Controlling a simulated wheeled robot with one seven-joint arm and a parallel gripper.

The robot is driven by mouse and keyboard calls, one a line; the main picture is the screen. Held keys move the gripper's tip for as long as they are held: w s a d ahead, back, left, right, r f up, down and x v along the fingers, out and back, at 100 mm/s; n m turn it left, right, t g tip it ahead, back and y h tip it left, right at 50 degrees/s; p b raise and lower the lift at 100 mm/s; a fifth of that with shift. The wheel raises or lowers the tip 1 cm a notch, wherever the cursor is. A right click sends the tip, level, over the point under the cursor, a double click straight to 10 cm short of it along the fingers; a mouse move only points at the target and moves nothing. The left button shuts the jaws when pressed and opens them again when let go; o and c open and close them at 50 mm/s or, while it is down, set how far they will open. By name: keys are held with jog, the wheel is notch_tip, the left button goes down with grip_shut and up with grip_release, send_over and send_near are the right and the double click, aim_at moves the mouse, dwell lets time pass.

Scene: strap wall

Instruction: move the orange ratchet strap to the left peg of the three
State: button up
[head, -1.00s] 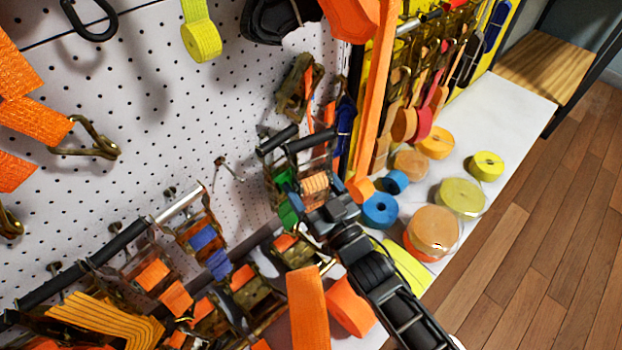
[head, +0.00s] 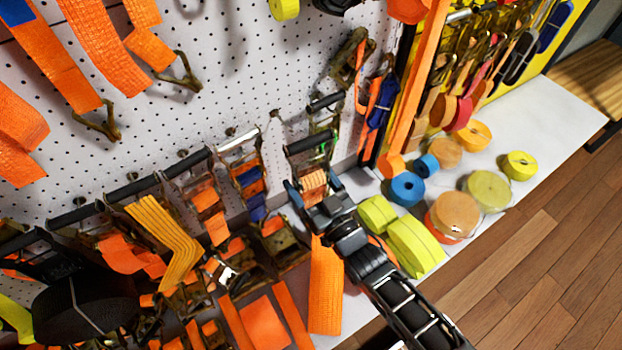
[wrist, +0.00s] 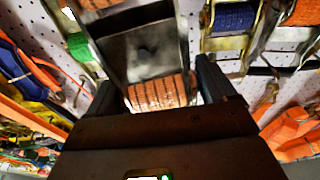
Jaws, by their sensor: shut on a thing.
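The orange ratchet strap (head: 313,181) is a metal ratchet with a black handle bar and a roll of orange webbing. It hangs between the fingers of my gripper (head: 312,190), in front of the pegboard, right of the row of hanging ratchets. In the wrist view, its metal frame and orange webbing (wrist: 158,92) fill the space between the two dark fingers of my gripper (wrist: 158,82), which is shut on it. A thin peg (head: 276,114) shows on the board left of and above the held ratchet. I cannot tell which pegs make up the three.
A ratchet with green webbing (wrist: 80,46) is close by in the wrist view. Webbing rolls, including a blue one (head: 407,189), stand on the white shelf (head: 540,130) at right.

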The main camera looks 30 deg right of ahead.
jog(key=shift+w+f+b, duration=0.25)
jog(key=shift+w+b, duration=0.55)
jog(key=shift+w, duration=0.75)
jog(key=shift+w+f+b, duration=0.3)
jog(key=shift+w+b, duration=0.55)
jog(key=shift+w, duration=0.75)
jog(key=shift+w+f+b, duration=0.25)
jog(key=shift+w+b, duration=0.55)
jog(key=shift+w, duration=0.75)
jog(key=o, duration=1.7)
jog(key=shift+f, duration=0.1)
jog(key=shift+o, duration=0.2)
jog(key=shift+f, duration=0.2)
jog(key=shift+s+f, duration=0.25)
jog(key=shift+s, duration=1.7)
jog(key=shift+s+f, duration=0.2)
jog(key=shift+s, duration=1.7)
jog(key=shift+s, duration=0.1)
